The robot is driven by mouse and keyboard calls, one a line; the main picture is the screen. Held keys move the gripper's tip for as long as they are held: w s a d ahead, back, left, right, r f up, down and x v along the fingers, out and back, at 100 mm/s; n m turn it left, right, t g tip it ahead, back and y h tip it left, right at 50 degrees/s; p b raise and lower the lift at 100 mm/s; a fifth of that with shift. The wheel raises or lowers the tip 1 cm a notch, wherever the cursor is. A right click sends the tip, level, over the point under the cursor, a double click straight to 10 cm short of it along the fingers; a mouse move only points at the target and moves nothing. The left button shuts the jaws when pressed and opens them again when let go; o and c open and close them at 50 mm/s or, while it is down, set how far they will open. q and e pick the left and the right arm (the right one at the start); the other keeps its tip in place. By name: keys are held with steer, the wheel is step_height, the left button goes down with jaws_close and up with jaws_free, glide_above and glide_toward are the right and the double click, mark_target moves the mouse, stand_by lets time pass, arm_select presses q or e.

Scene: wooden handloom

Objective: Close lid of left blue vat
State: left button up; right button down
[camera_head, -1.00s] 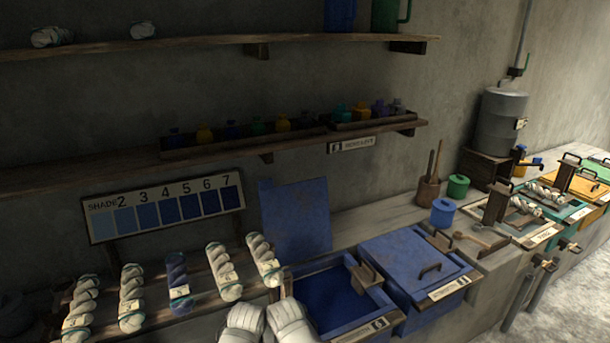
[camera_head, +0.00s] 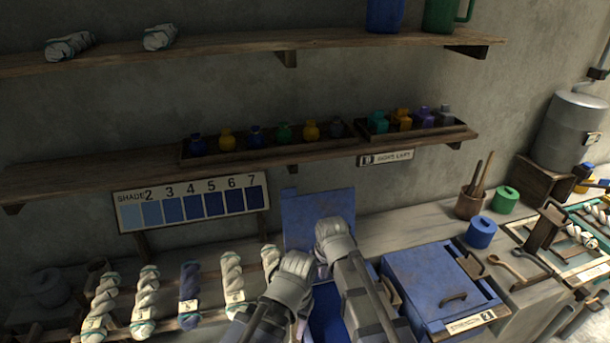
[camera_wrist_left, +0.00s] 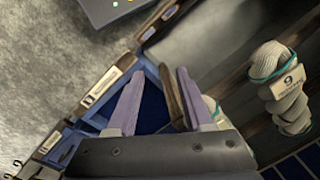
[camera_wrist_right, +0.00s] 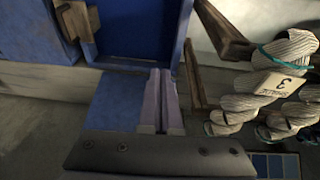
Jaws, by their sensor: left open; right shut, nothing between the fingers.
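The left blue vat (camera_head: 325,304) stands open in the head view, its dark blue inside partly hidden behind my arms. Its blue lid (camera_head: 304,207) is raised, leaning back toward the wall. My right gripper (camera_head: 328,228) is in front of the lid; in the right wrist view its fingers (camera_wrist_right: 161,72) are shut and empty, over the lid panel (camera_wrist_right: 112,102) and close to the vat opening. I cannot tell whether they touch the lid. My left gripper (camera_head: 303,258) is lower and to the left; in the left wrist view its fingers (camera_wrist_left: 160,68) are open and empty, above the vat.
A second blue vat with a closed lid (camera_head: 440,276) stands to the right. Yarn skeins (camera_head: 190,291) hang on a rack to the left. A shelf (camera_head: 240,165) with small bottles and a shade chart (camera_head: 190,206) are on the wall behind. A blue jar (camera_head: 481,232) stands at the right.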

arm_select(q)
step_height(320, 180, up, 15)
steer(key=p, duration=1.2)
steer(key=shift+f, duration=0.15)
arm_select(e)
steer(key=w+a+r+t+y, duration=0.1)
steer(key=w+a+r+t, duration=0.1)
steer(key=w+r, duration=0.7)
steer(key=w+a+r+t, duration=0.1)
steer(key=w+r+t, duration=0.1)
steer(key=w+r, duration=0.7)
steer(key=w, duration=0.3)
steer(key=shift+a+r+y, duration=0.25)
steer(key=shift+a+y, duration=0.1)
steer(key=shift+y, duration=0.05)
arm_select(q)
steer(key=shift+f, duration=0.1)
arm_select(e)
steer(key=shift+w+f, duration=0.1)
steer(key=b+x, duration=1.6)
steer(key=x, duration=0.4)
steer(key=shift+w, duration=0.1)
arm_select(q)
step_height(320, 180, down, 16)
arm_select(e)
steer(key=shift+r, duration=0.2)
